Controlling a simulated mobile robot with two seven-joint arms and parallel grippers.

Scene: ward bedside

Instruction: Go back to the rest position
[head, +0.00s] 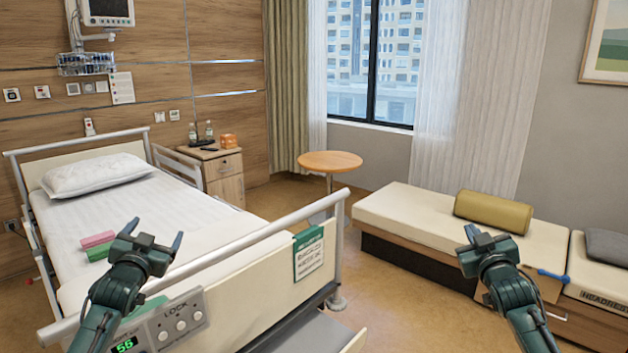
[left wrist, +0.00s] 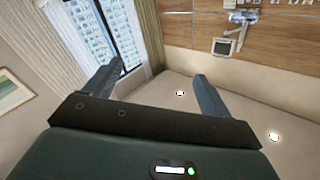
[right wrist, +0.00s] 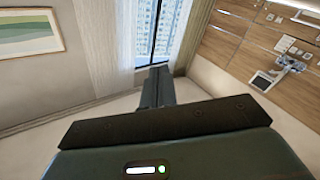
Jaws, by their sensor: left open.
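My left gripper (head: 154,236) is raised in front of the foot end of the bed, over the bed in the head view. Its two fingers stand wide apart with nothing between them, as the left wrist view (left wrist: 152,88) also shows. My right gripper (head: 474,233) is raised in front of the bench on the right. In the right wrist view its fingers (right wrist: 157,86) are together, with nothing seen held between them. Both wrist cameras look toward the window, walls and ceiling.
The bed (head: 155,200) has a pillow (head: 95,175), a pink block (head: 98,239) and a green block (head: 98,252). A bedside cabinet (head: 224,176) and a round table (head: 330,161) stand behind. A cushioned bench (head: 410,212) bears a yellow bolster (head: 493,211). Open floor lies between bed and bench.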

